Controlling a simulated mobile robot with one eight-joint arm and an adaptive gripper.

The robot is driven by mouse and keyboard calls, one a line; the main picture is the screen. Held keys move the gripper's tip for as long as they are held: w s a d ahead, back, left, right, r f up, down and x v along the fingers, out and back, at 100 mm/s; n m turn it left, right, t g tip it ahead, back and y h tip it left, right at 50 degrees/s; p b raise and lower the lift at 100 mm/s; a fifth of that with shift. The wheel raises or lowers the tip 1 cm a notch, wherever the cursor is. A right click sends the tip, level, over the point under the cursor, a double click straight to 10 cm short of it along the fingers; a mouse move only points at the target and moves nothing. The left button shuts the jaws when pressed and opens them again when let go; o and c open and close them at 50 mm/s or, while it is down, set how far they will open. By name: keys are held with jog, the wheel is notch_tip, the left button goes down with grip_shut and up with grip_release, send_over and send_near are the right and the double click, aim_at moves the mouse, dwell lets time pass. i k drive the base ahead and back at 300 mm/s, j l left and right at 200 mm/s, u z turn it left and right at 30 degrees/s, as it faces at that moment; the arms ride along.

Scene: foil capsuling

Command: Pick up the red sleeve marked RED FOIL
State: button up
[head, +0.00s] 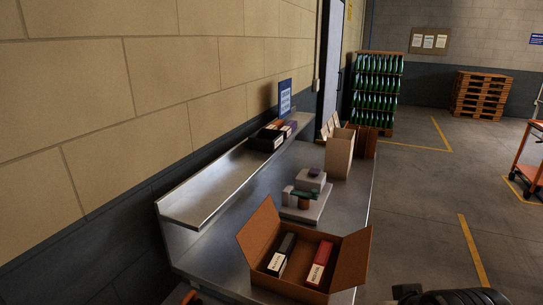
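The red sleeve (323,255) lies in an open cardboard box (262,232) at the front of the metal bench. A white label with dark lettering, too small to read surely, covers its near end. A black sleeve (287,243), also with a white label, lies to its left in the same box, with a gap between the two. The box flaps stand open to the left and right. My gripper's fingers do not show in this view, so I cannot see what it holds.
A small bench device (303,212) stands behind the box on the metal bench (228,239). A tan carton (339,157) stands farther back. A raised metal shelf (215,187) along the wall holds dark boxes (268,138). Open floor lies right of the bench.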

aim_at(314, 279)
jog(key=i+l+u, duration=0.2)
jog(key=i+l, duration=0.2)
jog(key=l, duration=0.2)
jog(key=i+l+u, duration=0.25)
jog(key=l, duration=0.4)
jog(key=i+l+u, duration=0.1)
jog(key=i+l, duration=0.15)
jog(key=i+l+u, duration=0.1)
jog(key=l, duration=0.35)
jog(key=i+l+u, duration=0.1)
jog(key=l, duration=0.25)
jog(key=i+l+u, duration=0.25)
jog(key=u, duration=0.15)
jog(key=i+l+u, duration=0.15)
jog(key=l+u, duration=0.3)
jog(key=i+l+u, duration=0.15)
jog(key=l+u, duration=0.25)
jog(key=i+l+u, duration=0.1)
jog(key=l+u, duration=0.75)
jog(key=k+l+u, duration=0.1)
jog(key=l+u, duration=0.3)
